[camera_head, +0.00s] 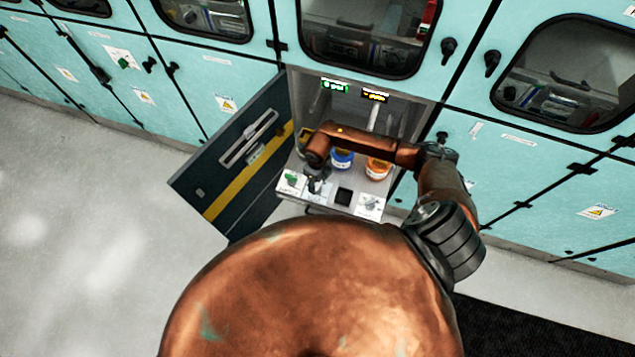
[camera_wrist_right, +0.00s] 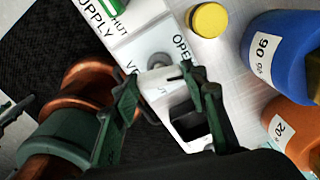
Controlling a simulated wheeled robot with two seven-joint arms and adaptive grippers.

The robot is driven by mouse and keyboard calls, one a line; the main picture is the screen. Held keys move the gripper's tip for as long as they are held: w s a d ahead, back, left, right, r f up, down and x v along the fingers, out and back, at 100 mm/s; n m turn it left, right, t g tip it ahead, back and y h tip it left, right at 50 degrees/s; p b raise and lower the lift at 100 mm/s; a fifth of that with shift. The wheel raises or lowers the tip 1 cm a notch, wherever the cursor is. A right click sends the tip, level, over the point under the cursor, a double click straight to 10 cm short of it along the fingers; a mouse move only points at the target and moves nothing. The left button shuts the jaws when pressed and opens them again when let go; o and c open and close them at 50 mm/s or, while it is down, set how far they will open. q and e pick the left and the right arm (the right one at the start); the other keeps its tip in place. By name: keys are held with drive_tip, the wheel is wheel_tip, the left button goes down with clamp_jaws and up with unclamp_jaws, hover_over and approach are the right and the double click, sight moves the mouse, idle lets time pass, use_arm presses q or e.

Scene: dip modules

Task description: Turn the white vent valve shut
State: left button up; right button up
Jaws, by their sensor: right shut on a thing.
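The white vent valve (camera_wrist_right: 160,77) sits on a light panel in the right wrist view, beside the printed word OPEN and a partly covered label. My right gripper (camera_wrist_right: 163,88) has its green fingers on both sides of the white handle and is shut on it. In the head view my right gripper (camera_head: 316,184) reaches down onto the panel inside the open cabinet, and it largely hides the valve there. The handle's exact angle is hard to tell. My left gripper is not in view.
A green supply valve (camera_head: 291,179) is left of the gripper; a square opening (camera_head: 344,197) and another knob (camera_head: 370,203) are right. Blue (camera_head: 341,159) and orange (camera_head: 377,170) containers stand behind. A yellow-capped thing (camera_wrist_right: 207,20) is close by. The open door (camera_head: 232,170) borders the left.

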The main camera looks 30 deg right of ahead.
drive_tip(key=m, duration=0.3)
drive_tip(key=shift+m+p, duration=0.4)
drive_tip(key=m+p, duration=0.1)
drive_tip(key=m, duration=0.2)
drive_tip(key=shift+m, duration=0.3)
drive_tip(key=m+p, duration=0.2)
drive_tip(key=m, duration=0.2)
drive_tip(key=shift+r, duration=0.1)
drive_tip(key=shift+m+p, duration=0.65)
drive_tip(key=shift+m, duration=1.05)
drive_tip(key=o, duration=1.2)
drive_tip(key=shift+c, duration=0.2)
wheel_tip(320, 180, up, 12)
